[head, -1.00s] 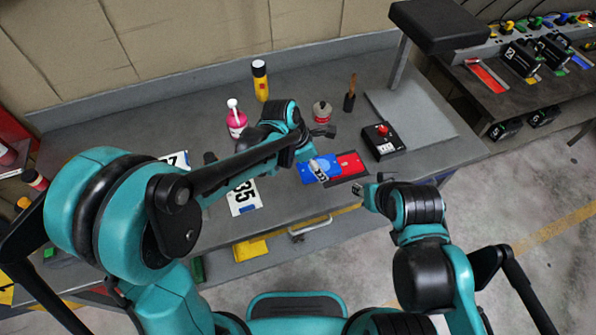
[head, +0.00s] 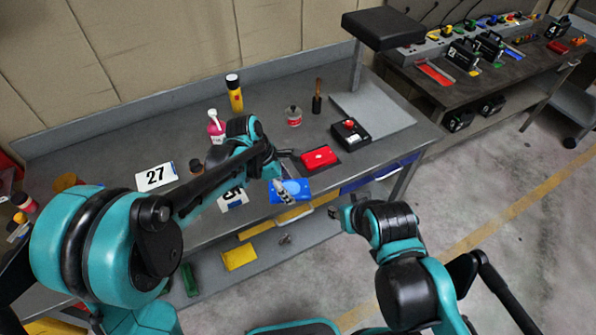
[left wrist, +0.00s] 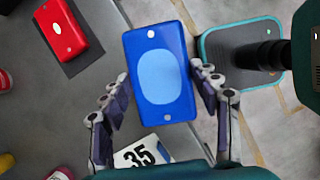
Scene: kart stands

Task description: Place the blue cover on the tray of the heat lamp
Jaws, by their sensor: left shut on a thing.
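The blue cover (head: 296,190) is a flat rectangular box with a lighter oval, also seen in the left wrist view (left wrist: 157,78). My left gripper (head: 284,192) is shut on it, with a finger along each long side in the left wrist view (left wrist: 158,92). The cover is held over the bench's front edge. The heat lamp has a black head (head: 383,29) on a grey post, above a flat grey tray (head: 373,108) at the bench's right end. The tray is bare. My right gripper (head: 342,215) is off the bench's front; its jaws are too small to read.
A red cover (head: 319,156) lies on a dark mat, also in the left wrist view (left wrist: 69,27). A black box with a red button (head: 350,134) stands between mat and tray. A small tin (head: 293,116) and a brush (head: 316,100) stand behind. A second bench (head: 470,95) is at right.

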